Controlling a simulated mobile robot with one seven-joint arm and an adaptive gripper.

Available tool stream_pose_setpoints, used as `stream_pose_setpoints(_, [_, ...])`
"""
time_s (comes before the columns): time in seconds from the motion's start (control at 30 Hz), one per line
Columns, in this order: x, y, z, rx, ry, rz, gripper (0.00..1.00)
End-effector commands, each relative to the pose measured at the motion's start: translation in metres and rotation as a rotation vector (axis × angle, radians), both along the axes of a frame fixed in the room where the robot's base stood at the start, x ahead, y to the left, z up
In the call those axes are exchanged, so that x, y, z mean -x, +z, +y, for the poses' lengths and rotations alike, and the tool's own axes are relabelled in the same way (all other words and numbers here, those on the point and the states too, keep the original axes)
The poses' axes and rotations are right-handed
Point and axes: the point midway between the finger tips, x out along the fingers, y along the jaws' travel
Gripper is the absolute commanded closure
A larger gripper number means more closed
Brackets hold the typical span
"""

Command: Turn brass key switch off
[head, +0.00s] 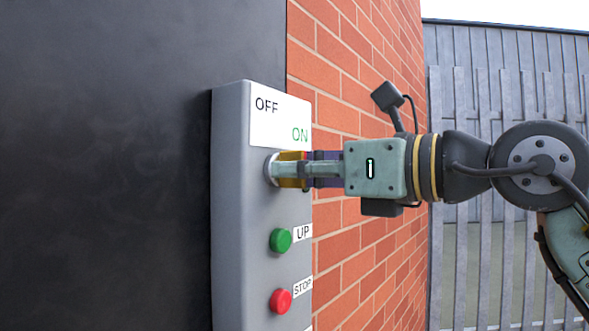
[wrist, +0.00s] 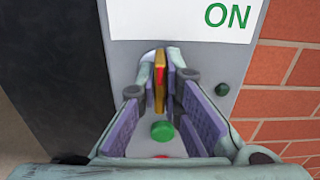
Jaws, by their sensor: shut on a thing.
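The brass key switch (head: 291,168) sticks out of the front of a grey control box (head: 232,220), below a white label (head: 280,117) reading OFF and ON. My gripper (head: 308,169) reaches it from the right and is shut on the key, with the fingers level. In the wrist view the key's yellow and red edge (wrist: 159,78) stands upright between the purple finger pads of my gripper (wrist: 160,88). A pale round collar shows behind the key. The fingers hide part of the key, and I cannot read its exact angle against the label.
A small dark green knob (wrist: 222,89) shows right of the fingers. A brick wall (head: 345,240) and a dark panel (head: 105,170) flank the box.

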Motion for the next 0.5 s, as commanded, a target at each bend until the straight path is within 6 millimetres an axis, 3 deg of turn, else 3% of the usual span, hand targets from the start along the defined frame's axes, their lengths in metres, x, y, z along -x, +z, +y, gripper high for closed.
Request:
stream_pose_setpoints(0.03, [0.0001,-0.0001,0.0000,0.001,0.000,-0.002,1.00])
stream_pose_setpoints(0.07, [0.0001,-0.0001,0.0000,0.001,0.000,-0.002,0.91])
stream_pose_setpoints(0.33, [0.0001,-0.0001,0.0001,0.001,0.000,-0.001,0.73])
stream_pose_setpoints(0.5, [0.0000,-0.0001,0.0001,0.000,0.000,0.000,0.72])
